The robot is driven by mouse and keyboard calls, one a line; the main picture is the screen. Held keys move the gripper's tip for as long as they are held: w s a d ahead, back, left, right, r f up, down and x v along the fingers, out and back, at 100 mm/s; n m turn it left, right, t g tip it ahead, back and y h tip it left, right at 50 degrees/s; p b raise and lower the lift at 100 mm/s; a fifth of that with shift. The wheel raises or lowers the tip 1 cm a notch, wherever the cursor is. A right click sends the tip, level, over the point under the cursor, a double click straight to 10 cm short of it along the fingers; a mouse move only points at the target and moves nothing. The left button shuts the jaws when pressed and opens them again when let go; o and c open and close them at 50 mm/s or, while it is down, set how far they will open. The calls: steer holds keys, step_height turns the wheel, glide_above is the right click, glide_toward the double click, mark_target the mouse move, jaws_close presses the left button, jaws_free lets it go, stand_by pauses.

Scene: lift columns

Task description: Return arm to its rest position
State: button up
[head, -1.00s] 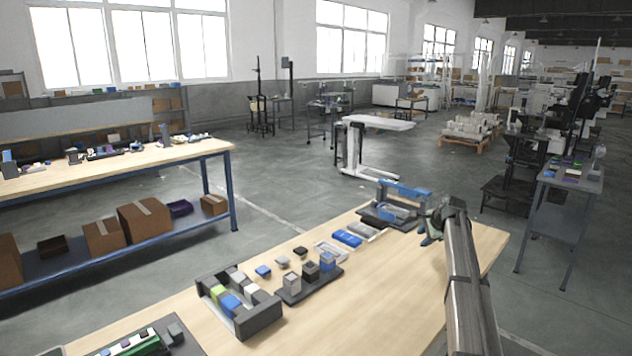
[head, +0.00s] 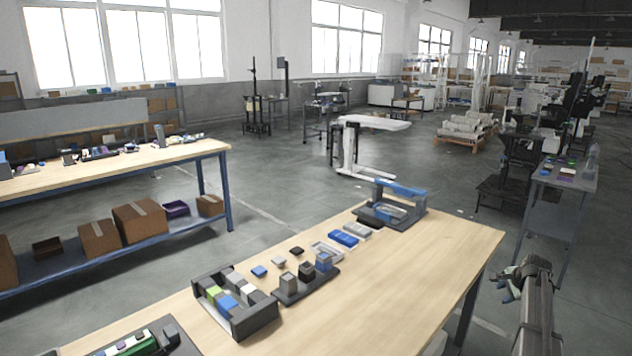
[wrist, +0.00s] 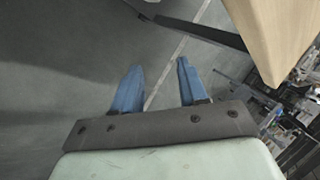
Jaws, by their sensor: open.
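My gripper (head: 508,282) is off the right edge of the wooden workbench (head: 400,262) in the head view, with my arm at the lower right. In the wrist view, its two blue fingers (wrist: 156,88) are apart with nothing between them. Grey floor (wrist: 60,60) lies below them. A corner of the bench top shows at the upper right of the wrist view (wrist: 275,35).
The bench holds a blue-handled device (head: 392,207), a dark tray of coloured blocks (head: 236,322), a block stand (head: 306,286) and several small blocks. A small table (head: 560,180) stands at the right. The bench's right front part is clear.

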steer(key=s+a+f+n+g+y, duration=0.1)
steer(key=s+a+f+n+g, duration=0.15)
steer(key=s+a+f, duration=0.65)
steer(key=s+a+f+n+g, duration=0.25)
steer(key=s+a+f, duration=0.25)
steer(key=a+f, duration=0.7)
steer(key=s+a+f+n+g+y, duration=0.1)
steer(key=s+a+f+n, duration=0.2)
steer(key=s+a+f, duration=0.6)
steer(key=s+a+f+n+g, duration=0.2)
steer(key=s+a, duration=0.3)
steer(key=s, duration=0.6)
steer(key=s+a+f+n+g+h, duration=0.1)
steer(key=s+a+f+n, duration=0.3)
steer(key=s, duration=0.7)
steer(key=s+a+f+n+g, duration=0.3)
steer(key=s+a, duration=0.5)
steer(key=s, duration=0.4)
steer(key=shift+f+n+g, duration=0.4)
steer(key=shift+f+g, duration=0.1)
steer(key=shift+f, duration=0.1)
